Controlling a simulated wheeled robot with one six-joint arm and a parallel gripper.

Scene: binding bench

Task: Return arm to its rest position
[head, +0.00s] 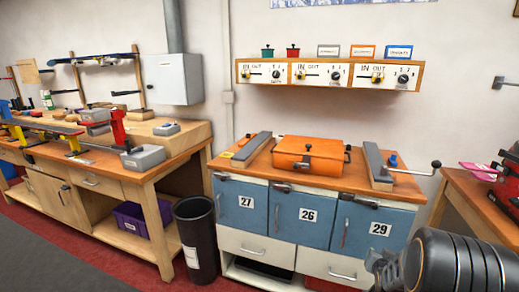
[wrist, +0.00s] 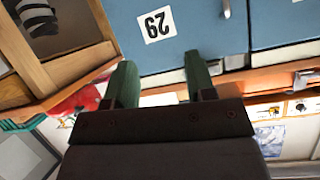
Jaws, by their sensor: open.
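My gripper (wrist: 163,75) shows in the wrist view with its two green fingers apart and nothing between them. It points toward the blue cabinet door marked 29 (wrist: 155,24), which looks upside down in that view. In the head view my dark arm fills the lower right corner, in front of the right end of the cabinet; the gripper's fingertips cannot be made out there. Door 29 also shows in the head view (head: 372,240), and it is closed.
The blue cabinet (head: 254,207) carries an orange lidded box (head: 309,157) on its wooden top. A black bin (head: 196,238) stands left of it. A cluttered workbench (head: 165,173) is at the left, another wooden bench (head: 478,203) at the right. A control shelf (head: 408,88) hangs above.

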